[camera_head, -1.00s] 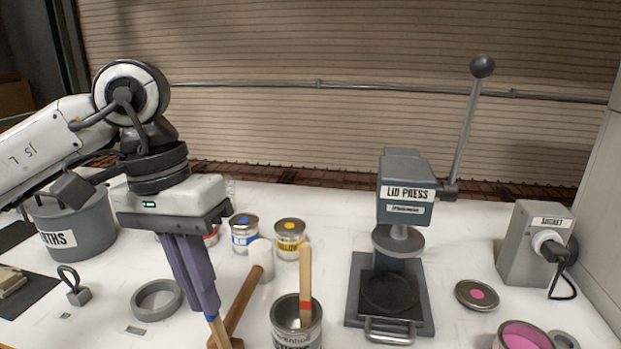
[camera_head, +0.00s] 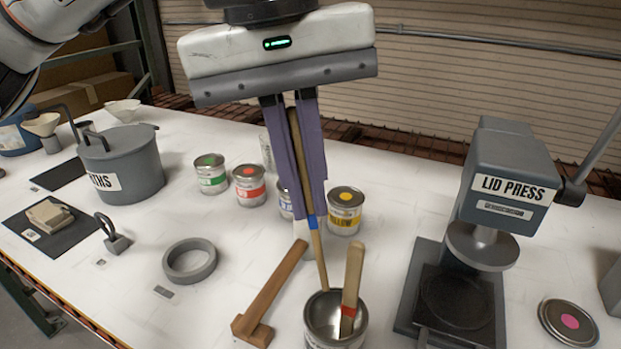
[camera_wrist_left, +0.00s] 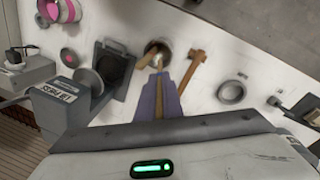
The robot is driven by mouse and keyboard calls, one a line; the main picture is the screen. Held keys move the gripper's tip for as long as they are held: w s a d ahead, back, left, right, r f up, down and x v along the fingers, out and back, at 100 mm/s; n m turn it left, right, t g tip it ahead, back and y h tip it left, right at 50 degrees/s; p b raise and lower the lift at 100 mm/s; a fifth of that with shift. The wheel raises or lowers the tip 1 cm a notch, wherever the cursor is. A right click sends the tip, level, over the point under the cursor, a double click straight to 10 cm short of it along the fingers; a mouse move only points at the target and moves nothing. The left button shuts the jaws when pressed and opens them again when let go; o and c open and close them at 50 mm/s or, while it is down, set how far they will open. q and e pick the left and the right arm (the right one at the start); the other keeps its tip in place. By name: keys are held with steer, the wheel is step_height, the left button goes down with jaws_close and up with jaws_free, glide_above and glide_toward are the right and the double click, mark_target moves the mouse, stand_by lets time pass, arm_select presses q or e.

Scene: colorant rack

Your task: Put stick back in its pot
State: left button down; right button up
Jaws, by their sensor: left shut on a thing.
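My left gripper (camera_head: 306,207) is shut on a wooden stick with a blue band (camera_head: 319,258) and holds it nearly upright, slightly tilted. The stick's lower end meets the opening of a grey metal pot (camera_head: 336,338) at the front; I cannot tell how deep it is. A second stick with a red band (camera_head: 352,282) leans in the same pot. In the left wrist view the pot (camera_wrist_left: 151,46) is just beyond the purple fingers (camera_wrist_left: 158,92). My right gripper is not in view.
A wooden mallet (camera_head: 275,293) lies left of the pot, beside a grey ring (camera_head: 190,262). Paint cans, including a yellow-labelled one (camera_head: 345,217), stand behind. The lid press (camera_head: 505,190) stands at right. A large grey lidded pot (camera_head: 130,175) is at left.

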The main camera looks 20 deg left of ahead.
arm_select(q)
steer(key=shift+a+f+b, duration=0.15)
steer(key=shift+f+b, duration=0.4)
steer(key=shift+f, duration=0.35)
steer(key=f+b, duration=0.3)
steer(key=f, duration=0.1)
steer(key=f+b, duration=0.3)
steer(key=f, duration=0.1)
steer(key=shift+w+d+f+b, duration=0.1)
steer(key=shift+d+f+b, duration=0.1)
steer(key=shift+f+b, duration=0.15)
steer(key=shift+d+f+b, duration=0.15)
steer(key=shift+f+b, duration=0.6)
steer(key=shift+f, duration=0.15)
steer(key=c, duration=1.8)
jaws_free()
steer(key=shift+c, duration=0.2)
steer(key=shift+r, duration=0.1)
